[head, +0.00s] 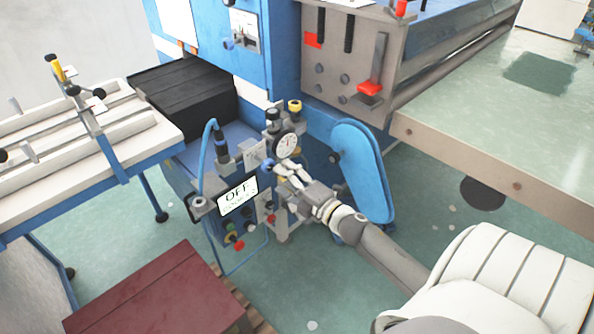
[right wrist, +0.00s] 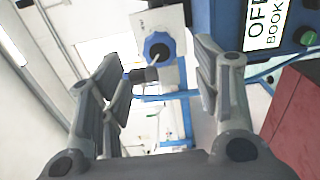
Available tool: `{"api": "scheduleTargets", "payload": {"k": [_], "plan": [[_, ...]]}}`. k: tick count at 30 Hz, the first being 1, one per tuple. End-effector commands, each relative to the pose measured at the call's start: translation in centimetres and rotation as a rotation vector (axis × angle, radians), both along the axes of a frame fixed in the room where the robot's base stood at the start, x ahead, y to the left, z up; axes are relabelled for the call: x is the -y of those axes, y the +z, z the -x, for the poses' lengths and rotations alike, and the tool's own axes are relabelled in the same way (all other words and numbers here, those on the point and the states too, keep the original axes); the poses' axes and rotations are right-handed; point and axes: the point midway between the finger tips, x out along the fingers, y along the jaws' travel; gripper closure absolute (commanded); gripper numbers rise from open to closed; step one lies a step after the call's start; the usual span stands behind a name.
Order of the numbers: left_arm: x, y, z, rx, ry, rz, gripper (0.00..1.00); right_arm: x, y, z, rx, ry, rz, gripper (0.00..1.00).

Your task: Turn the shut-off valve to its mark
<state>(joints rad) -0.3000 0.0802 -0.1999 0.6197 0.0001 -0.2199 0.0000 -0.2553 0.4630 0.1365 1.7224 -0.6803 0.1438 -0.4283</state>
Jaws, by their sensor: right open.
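The shut-off valve seems to be the round blue knob (right wrist: 158,47) with a pale line on its face, on a light plate (right wrist: 160,18). In the head view the blue knob (head: 268,163) shows small beside the pressure gauge (head: 286,145). My right gripper (head: 283,172) is open, close to the knob. In the right wrist view its fingers (right wrist: 160,68) stand apart to either side of the knob, with nothing clearly held. I cannot tell whether they touch it or where its mark is. My left gripper is not in view.
A panel reading OFF (head: 238,194) with buttons stands left of my right gripper. A blue guard (head: 362,170) is close on the right. A dark red box top (head: 160,291) lies at lower left, and a green-topped table (head: 500,120) at right.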

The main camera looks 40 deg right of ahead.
Motion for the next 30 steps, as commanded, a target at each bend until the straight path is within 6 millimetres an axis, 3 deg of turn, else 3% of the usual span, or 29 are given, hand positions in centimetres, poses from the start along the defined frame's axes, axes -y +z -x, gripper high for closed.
{"api": "scheduleTargets", "payload": {"k": [3,9,30], "plan": [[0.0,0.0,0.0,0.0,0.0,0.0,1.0,0.1,-0.1,2.0,-0.002,-0.001,-0.002,0.42],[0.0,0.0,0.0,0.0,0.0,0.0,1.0,0.3,-0.1,3.8,-0.001,-0.001,0.0,0.42],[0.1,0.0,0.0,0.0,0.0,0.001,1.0,0.4,-0.5,4.2,-0.01,-0.006,-0.01,0.42]]}}
